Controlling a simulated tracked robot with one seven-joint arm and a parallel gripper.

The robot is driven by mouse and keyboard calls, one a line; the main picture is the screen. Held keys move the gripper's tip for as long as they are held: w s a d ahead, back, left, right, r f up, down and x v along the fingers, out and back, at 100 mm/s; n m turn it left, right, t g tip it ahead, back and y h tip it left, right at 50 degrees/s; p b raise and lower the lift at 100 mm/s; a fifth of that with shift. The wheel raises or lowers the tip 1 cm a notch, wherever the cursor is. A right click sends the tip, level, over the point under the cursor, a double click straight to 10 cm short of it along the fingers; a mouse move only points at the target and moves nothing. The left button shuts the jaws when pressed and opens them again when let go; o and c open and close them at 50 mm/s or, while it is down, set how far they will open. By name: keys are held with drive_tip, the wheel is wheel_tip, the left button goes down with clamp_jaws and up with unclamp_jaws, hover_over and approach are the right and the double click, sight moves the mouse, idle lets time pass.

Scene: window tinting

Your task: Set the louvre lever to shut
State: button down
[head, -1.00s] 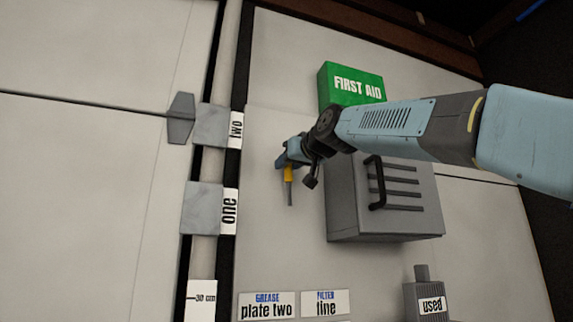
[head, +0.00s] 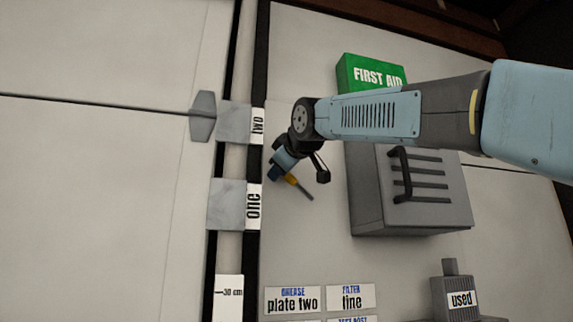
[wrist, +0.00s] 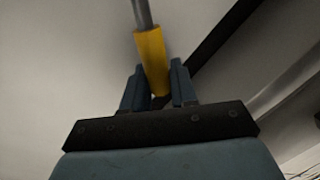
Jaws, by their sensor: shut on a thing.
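The lever shows as a yellow grip (head: 291,180) on a thin grey rod, in front of the pale panel (head: 330,235). It slants down to the right in the head view. My gripper (head: 280,172) is shut on the yellow grip at its upper left end. In the wrist view my two fingers (wrist: 159,82) stand either side of the yellow grip (wrist: 152,55), and the grey rod (wrist: 142,14) runs up out of the picture. What the rod's far end joins is not clear. No open or shut marking is readable by the lever.
A grey slotted box (head: 410,215) with a black handle stands right of the lever. A green first aid box (head: 368,74) is above, partly behind my arm. Plates marked two (head: 234,122) and one (head: 228,204) are at left. A grey "used" canister (head: 455,298) is lower right.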

drive_tip(key=shift+s+a+f+n+h, duration=0.1)
drive_tip(key=shift+a+f+n+h, duration=0.05)
drive_tip(key=shift+a+f+n, duration=0.3)
drive_tip(key=shift+s+a+f+n+h, duration=0.1)
drive_tip(key=shift+a+f+n+h, duration=0.1)
drive_tip(key=shift+f+n, duration=0.35)
drive_tip(key=shift+f, duration=0.15)
drive_tip(key=c, duration=1)
unclamp_jaws()
drive_tip(key=shift+a, duration=0.1)
drive_tip(key=shift+s+r, duration=0.2)
drive_tip(key=v, duration=1.3)
drive_tip(key=shift+s+d, duration=0.15)
drive_tip(key=shift+d, duration=0.05)
